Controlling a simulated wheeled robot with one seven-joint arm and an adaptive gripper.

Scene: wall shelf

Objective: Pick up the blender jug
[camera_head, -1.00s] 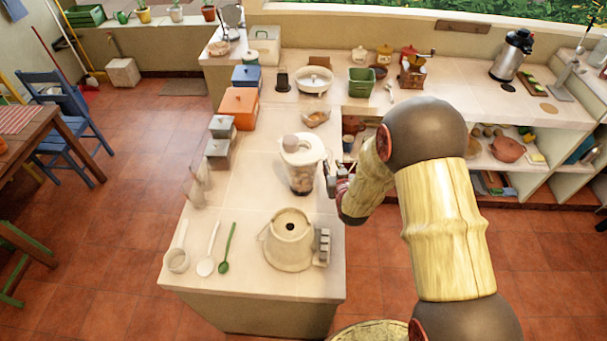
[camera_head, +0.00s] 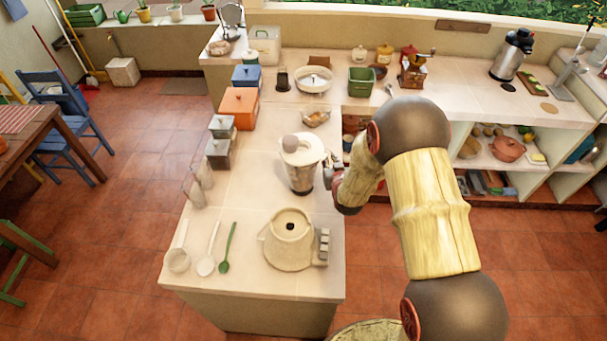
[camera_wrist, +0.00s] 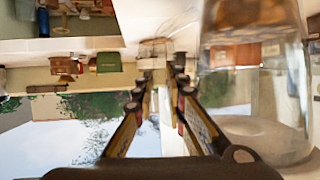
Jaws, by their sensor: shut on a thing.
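The blender jug (camera_head: 301,172) is clear with a pale lid and stands upright on the counter, behind the cream blender base (camera_head: 289,243). My gripper (camera_head: 328,170) is at the jug's right side, reaching in from the right. In the wrist view, which looks upside down, the jug's clear wall (camera_wrist: 255,85) fills the right side, beside the fingers. My two fingers (camera_wrist: 156,68) come together at the tips on a pale upright part that looks like the jug's handle. The exact contact is small and partly hidden by the fingers.
White and green spoons (camera_head: 226,250) and a cup lie at the front left of the counter. Clear glasses (camera_head: 200,183), grey canisters and an orange box (camera_head: 239,106) line its left edge. A glass bowl (camera_head: 315,117) stands behind the jug. Bare counter lies left of the jug.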

